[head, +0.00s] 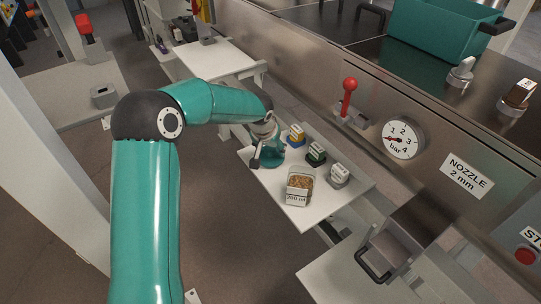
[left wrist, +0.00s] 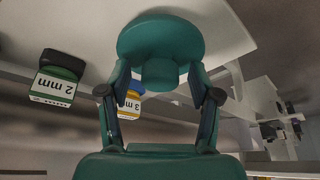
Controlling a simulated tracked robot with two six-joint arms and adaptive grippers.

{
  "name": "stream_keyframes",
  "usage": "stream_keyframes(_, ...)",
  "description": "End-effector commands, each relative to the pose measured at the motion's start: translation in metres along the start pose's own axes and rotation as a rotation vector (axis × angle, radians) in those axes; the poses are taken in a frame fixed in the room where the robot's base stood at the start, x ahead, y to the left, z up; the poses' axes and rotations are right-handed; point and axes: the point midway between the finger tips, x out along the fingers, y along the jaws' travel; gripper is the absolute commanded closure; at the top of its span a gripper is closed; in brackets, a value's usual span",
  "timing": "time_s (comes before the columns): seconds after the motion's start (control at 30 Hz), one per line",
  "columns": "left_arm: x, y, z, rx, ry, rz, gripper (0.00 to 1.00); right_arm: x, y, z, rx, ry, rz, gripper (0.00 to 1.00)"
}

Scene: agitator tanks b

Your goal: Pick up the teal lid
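The teal lid (head: 272,159), a round disc with a knob, is at the left part of a white shelf (head: 312,212). It also shows in the left wrist view (left wrist: 160,36), its knob towards my gripper. My left gripper (head: 267,146) is at the lid and hides part of it in the head view. In the left wrist view the two fingers (left wrist: 160,80) stand apart on both sides of the knob, with a gap visible on each side. The gripper is open and holds nothing. My right gripper is not in view.
Near the lid stand a blue-yellow block (head: 296,136) marked 3 mm in the wrist view, a green-black block (head: 316,155) marked 2 mm and a grey block (head: 338,175). A clear 200 ml container (head: 299,186) stands in front. A steel panel with a red lever (head: 349,90) rises behind.

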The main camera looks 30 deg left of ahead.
Motion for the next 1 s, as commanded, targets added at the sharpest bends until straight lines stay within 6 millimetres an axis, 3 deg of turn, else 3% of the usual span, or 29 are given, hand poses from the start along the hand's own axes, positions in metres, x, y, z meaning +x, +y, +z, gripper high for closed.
stream_keyframes(0.03,0.0,0.0,0.0,0.0,0.0,0.0,0.45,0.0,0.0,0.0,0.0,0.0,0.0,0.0)
stream_keyframes(0.37,-0.001,0.0,0.0,0.0,0.0,0.0,1.0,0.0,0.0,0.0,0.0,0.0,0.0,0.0)
stream_keyframes(0.77,-0.006,0.0,-0.003,0.0,0.002,-0.001,1.0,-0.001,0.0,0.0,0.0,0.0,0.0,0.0)
stream_keyframes(1.0,-0.031,0.0,-0.013,0.0,0.005,0.0,1.0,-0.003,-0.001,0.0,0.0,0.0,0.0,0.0)
